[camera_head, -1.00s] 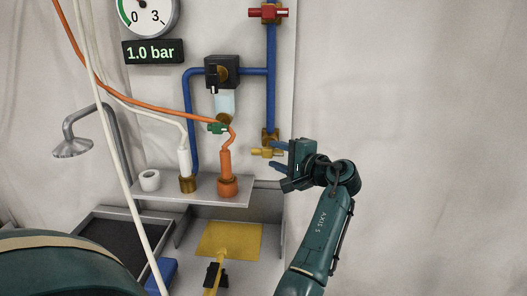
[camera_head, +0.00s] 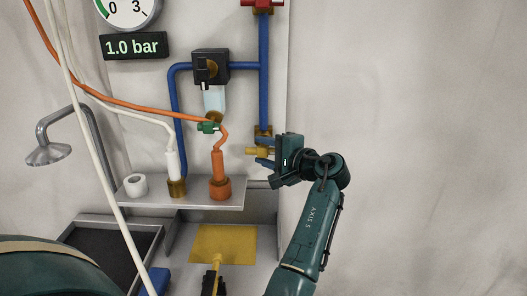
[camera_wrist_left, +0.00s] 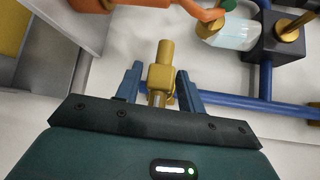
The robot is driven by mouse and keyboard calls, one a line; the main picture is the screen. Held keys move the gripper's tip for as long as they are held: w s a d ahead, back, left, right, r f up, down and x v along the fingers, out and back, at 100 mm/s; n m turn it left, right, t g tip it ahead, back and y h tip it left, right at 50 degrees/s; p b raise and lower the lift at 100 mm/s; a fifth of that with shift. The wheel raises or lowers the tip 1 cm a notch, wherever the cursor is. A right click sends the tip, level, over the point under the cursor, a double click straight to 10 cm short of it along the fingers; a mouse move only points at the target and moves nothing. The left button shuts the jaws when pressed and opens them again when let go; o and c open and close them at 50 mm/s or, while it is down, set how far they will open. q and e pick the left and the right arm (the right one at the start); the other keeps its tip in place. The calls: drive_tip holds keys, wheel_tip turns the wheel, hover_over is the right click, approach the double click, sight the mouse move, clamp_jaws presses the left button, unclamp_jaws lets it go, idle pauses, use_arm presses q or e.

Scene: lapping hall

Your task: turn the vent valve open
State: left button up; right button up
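A small valve with a yellow handle (camera_head: 254,151) sits at the lower end of the vertical blue pipe, and no label on it is readable. I take it as the vent valve. In the left wrist view the yellow handle (camera_wrist_left: 164,54) stands between the two blue fingers. My left gripper (camera_head: 262,152) reaches it from the right, its fingers above and below the valve. It is open, with gaps beside the handle in the left wrist view (camera_wrist_left: 159,72). My right gripper is not seen.
A red valve (camera_head: 262,3) is above and a green one (camera_head: 208,127) is left. A display (camera_head: 135,46) reads 1.0 bar. A shelf (camera_head: 205,202) with orange and white fittings stands below left. Hoses cross the left side. The wall at right is clear.

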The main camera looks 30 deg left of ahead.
use_arm(q)
clamp_jaws()
idle(0.5)
drive_tip(key=shift+r+n+h+p, duration=0.2)
drive_tip(key=shift+n+h+p, duration=0.6)
drive_tip(key=shift+h+p, duration=0.15)
drive_tip(key=n+t+h, duration=0.1)
drive_tip(key=n+h, duration=0.1)
drive_tip(key=h, duration=0.2)
drive_tip(key=shift+n, duration=0.4)
drive_tip(key=n+h, duration=0.1)
drive_tip(key=t+h, duration=0.1)
drive_tip(key=h, duration=0.1)
drive_tip(key=shift+s+a+r+n+t, duration=0.1)
drive_tip(key=shift+a+n+t, duration=0.05)
drive_tip(key=shift+n+t, duration=0.2)
drive_tip(key=n+t+h, duration=0.1)
drive_tip(key=h, duration=0.2)
drive_tip(key=shift+n+t, duration=0.35)
drive_tip(key=shift+h, duration=0.25)
